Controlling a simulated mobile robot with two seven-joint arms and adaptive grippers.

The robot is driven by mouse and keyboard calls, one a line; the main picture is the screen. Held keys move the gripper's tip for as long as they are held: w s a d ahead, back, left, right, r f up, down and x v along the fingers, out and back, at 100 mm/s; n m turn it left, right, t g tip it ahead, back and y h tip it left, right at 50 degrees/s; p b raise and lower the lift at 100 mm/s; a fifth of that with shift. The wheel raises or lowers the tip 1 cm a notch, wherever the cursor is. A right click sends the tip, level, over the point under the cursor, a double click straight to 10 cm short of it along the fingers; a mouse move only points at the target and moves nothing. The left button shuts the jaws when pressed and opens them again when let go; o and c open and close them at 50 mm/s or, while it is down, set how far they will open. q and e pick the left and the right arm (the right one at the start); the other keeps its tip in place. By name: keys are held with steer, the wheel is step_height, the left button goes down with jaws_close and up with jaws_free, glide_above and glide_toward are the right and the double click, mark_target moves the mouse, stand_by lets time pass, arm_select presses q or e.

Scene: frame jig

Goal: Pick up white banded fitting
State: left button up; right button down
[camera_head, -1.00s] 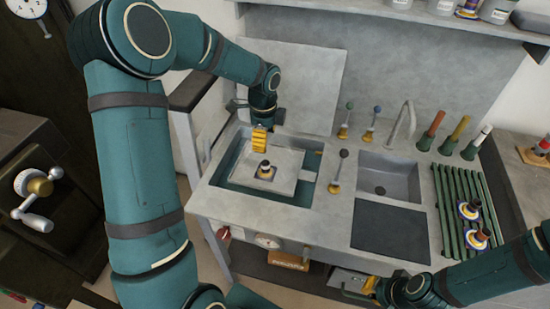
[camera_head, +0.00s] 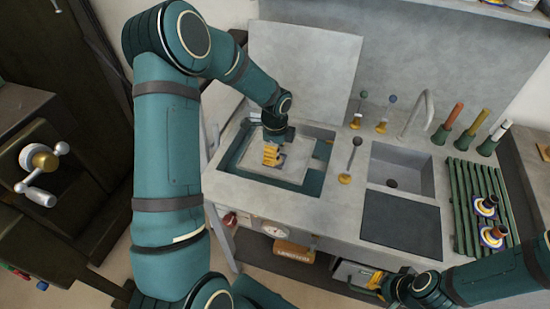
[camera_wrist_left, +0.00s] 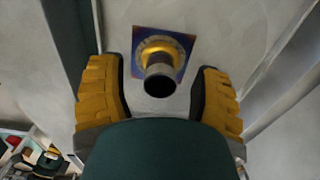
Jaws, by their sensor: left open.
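A fitting (camera_wrist_left: 158,68) with a dark open top, a pale grey band and a yellow collar stands on a blue square patch (camera_wrist_left: 180,36) in the left wrist view. My left gripper (camera_wrist_left: 160,95) is open, with one yellow finger on each side of the fitting and a gap to each. In the head view, my left gripper (camera_head: 271,155) is low over the pale plate (camera_head: 299,160) in the recessed basin and mostly hides the fitting. My right gripper (camera_head: 377,281) is by the counter's front, too small to read its fingers.
Two dark-topped fittings (camera_head: 487,206) (camera_head: 493,236) stand on a green slatted rack (camera_head: 464,180) at right. A faucet (camera_head: 418,112) and several coloured-top handles (camera_head: 448,124) are behind. A dark panel (camera_head: 400,222) lies in front of the sink.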

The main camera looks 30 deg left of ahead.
arm_select(q)
step_height(320, 180, down, 3)
steer(key=shift+r, duration=0.2)
jaws_close()
steer(key=shift+r, duration=0.1)
